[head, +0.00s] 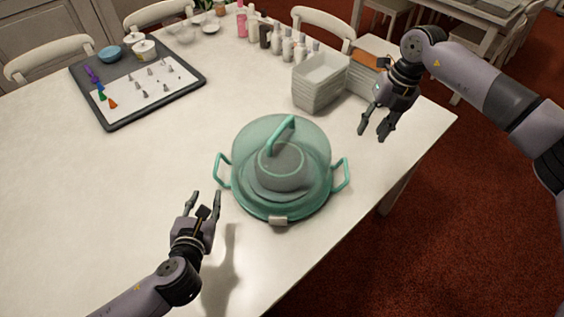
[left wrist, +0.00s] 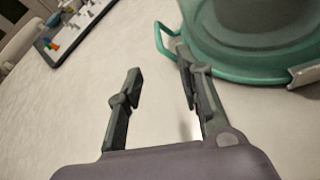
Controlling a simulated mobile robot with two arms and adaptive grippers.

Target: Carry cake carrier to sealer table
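The cake carrier (head: 309,147) is a translucent green dome on a green base with a top handle, a side handle at left and right, and a pale clasp at the front. A grey cake-like shape shows dimly inside it. It stands upright on the white table (head: 150,180). My left gripper (head: 204,196) is open and empty, apart from the carrier, to the front left of its left handle. In the left wrist view the carrier (left wrist: 245,62) is at the upper right, beyond the open fingers. My right gripper (head: 376,130) is open and empty above the table, right of the carrier.
A dark tray (head: 140,118) with piping tips lies at the back left. Stacked white containers (head: 320,82) stand behind the carrier, with several bottles (head: 287,46) beyond. Chairs surround the table. Another table (head: 470,30) stands at the upper right, across the red floor (head: 440,210).

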